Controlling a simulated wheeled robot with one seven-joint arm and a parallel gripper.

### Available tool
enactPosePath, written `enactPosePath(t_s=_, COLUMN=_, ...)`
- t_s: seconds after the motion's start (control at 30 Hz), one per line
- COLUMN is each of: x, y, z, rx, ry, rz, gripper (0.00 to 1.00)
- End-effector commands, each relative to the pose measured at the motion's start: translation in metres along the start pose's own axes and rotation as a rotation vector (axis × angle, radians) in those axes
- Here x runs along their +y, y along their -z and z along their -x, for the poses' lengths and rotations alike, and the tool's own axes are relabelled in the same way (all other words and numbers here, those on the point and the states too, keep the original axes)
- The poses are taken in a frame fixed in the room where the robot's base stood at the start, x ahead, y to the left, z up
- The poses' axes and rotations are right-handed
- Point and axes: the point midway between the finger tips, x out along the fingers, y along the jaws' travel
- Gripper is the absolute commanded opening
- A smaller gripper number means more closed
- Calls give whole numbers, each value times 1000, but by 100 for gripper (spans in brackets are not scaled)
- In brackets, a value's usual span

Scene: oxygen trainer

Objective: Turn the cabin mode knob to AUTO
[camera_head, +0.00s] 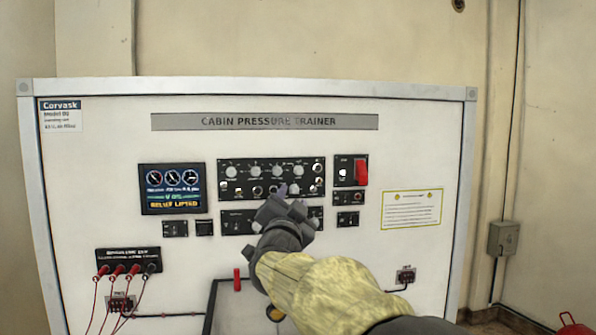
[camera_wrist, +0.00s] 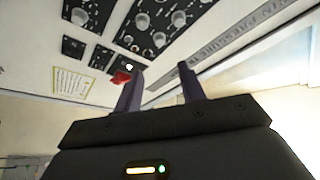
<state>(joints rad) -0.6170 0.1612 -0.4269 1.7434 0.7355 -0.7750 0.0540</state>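The upper control panel (camera_head: 223,190) is black and carries a row of pale round knobs, including one at its left (camera_head: 231,171) and one at its right (camera_head: 298,171). The labels are too small to read, so I cannot tell which is the cabin mode knob or where it points. My gripper (camera_head: 283,190) is in front of the panel's lower edge and hides part of it and of the panel below. In the wrist view my gripper's (camera_wrist: 160,75) two dark fingers stand apart with nothing between them. Pale knobs, such as one (camera_wrist: 142,21), show beyond the fingertips.
A display (camera_head: 172,188) reads "RELIEF LIFTED". A red switch guard (camera_head: 361,172) sits right of the knob panel and shows in the wrist view (camera_wrist: 121,77). Red-plugged cables (camera_head: 118,270) hang at lower left. A yellow-bordered notice (camera_head: 412,209) is at right.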

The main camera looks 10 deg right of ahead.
Motion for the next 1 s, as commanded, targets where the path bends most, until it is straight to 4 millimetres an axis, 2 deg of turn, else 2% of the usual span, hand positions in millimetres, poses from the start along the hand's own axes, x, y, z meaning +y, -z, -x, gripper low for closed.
enactPosePath(t_s=0.1, x=-2, y=3, z=-24, rx=1, ry=-1, rz=4, gripper=40)
enactPosePath(t_s=0.6, x=-3, y=2, z=-106, rx=0, ry=1, rz=3, gripper=40)
enactPosePath(t_s=0.8, x=-2, y=1, z=-123, rx=-1, ry=2, rz=1, gripper=40)
enactPosePath(t_s=1.0, x=-1, y=-1, z=-125, rx=-2, ry=2, rz=0, gripper=40)
